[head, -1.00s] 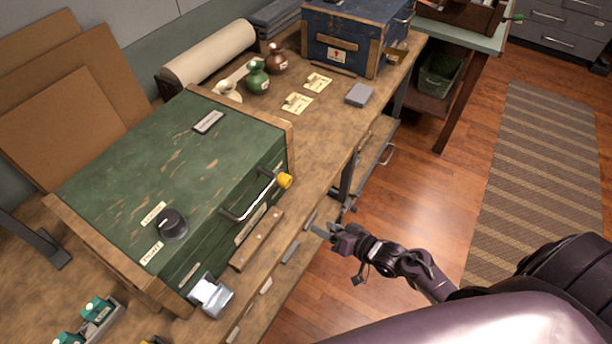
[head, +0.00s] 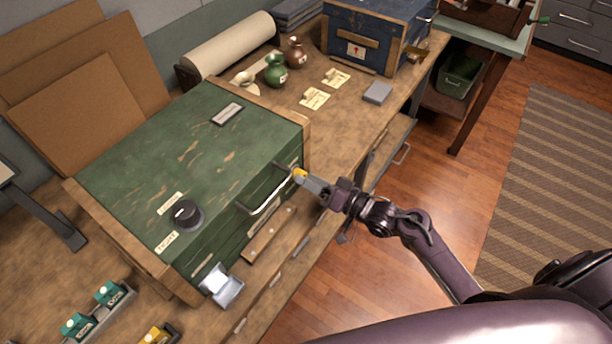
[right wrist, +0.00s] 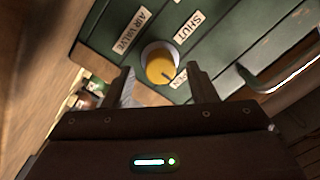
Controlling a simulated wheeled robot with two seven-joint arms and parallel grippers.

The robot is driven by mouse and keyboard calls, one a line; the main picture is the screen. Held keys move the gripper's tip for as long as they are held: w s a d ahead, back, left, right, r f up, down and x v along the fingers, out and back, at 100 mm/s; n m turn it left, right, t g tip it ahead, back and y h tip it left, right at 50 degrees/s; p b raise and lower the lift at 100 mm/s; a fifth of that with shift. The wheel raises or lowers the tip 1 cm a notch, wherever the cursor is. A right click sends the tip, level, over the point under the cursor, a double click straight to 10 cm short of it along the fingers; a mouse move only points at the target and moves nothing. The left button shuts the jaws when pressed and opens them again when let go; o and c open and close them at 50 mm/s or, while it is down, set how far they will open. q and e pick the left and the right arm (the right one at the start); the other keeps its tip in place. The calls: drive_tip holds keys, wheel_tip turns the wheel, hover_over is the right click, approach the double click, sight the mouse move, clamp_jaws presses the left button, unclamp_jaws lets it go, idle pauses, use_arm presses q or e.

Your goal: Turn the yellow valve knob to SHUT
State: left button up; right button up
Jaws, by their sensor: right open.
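The yellow valve knob (right wrist: 158,60) is on the front face of the green chest. Its dark pointer line is toward the lower right, near a partly hidden label ending in "EN". The SHUT label (right wrist: 188,27) is above and to the right of the knob, and the AIR VALVE label (right wrist: 132,32) is to its left. My right gripper (right wrist: 160,71) is open, with one finger to each side of the knob in the right wrist view; contact cannot be told. In the head view my right gripper (head: 309,181) partly covers the knob (head: 299,174). My left gripper is not in view.
The green chest (head: 150,160) stands on a wooden bench, with a metal handle (head: 265,190) close to the knob and a black dial (head: 187,215) on its lid. A blue chest (head: 375,35) and small bottles stand farther back.

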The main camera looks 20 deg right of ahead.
drive_tip(key=shift+x, duration=0.8)
drive_tip(key=c, duration=1)
drive_tip(key=shift+o, duration=0.2)
